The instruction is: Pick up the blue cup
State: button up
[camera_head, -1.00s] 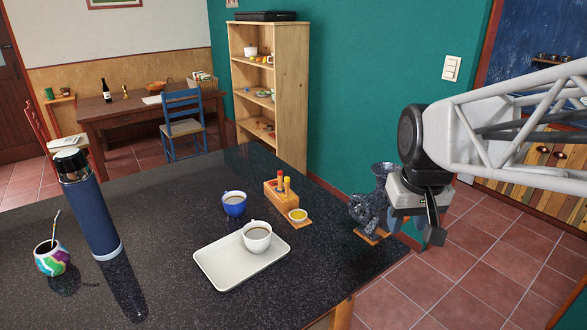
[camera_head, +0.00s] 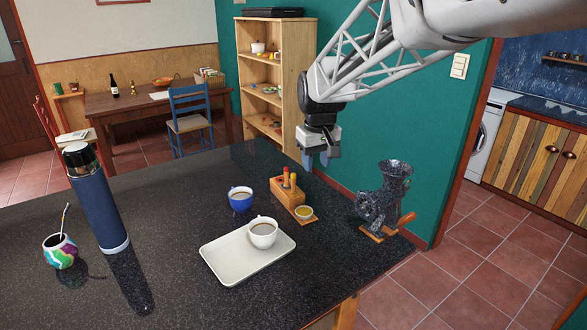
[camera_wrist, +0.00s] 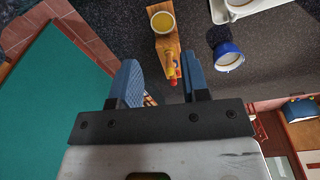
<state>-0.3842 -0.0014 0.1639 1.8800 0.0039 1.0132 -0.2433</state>
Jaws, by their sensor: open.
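My gripper (camera_head: 316,160) is open and empty, above the far right part of the table, to the right of and higher than the blue cup. In the wrist view the two blue-grey fingers (camera_wrist: 160,82) are spread apart, with part of the wooden holder seen just beyond them.
A white cup (camera_head: 263,235) stands on the white tray (camera_head: 225,258). A wooden holder (camera_head: 285,192) with bottles and a small yellow-filled bowl (camera_head: 304,212) sits right of the blue cup. A grinder (camera_head: 384,200) stands at the right edge. A tall flask (camera_head: 97,205) and a colourful gourd (camera_head: 60,250) are left.

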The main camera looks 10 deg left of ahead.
jog(key=w+a+f+n, duration=0.1)
jog(key=w+a+f, duration=0.25)
jog(key=a, duration=0.35)
jog(key=w+a+f+n, duration=0.15)
jog(key=w+a, duration=0.25)
jog(key=a, duration=0.4)
jog(key=n+g, duration=0.1)
jog(key=n, duration=0.1)
send_over(232, 192)
jog(key=w+a, duration=0.1)
jog(key=w, duration=0.2)
jog(key=f, duration=0.8)
jog(key=shift+w+a, duration=0.1)
jog(key=shift+a, duration=0.1)
jog(key=shift+f, duration=0.15)
jog(key=shift+f, duration=1.2)
jog(key=shift+f, duration=0.1)
jog(key=shift+w+a+f, duration=0.1)
jog(key=shift+f, duration=2.4)
jog(key=shift+c, duration=0.4)
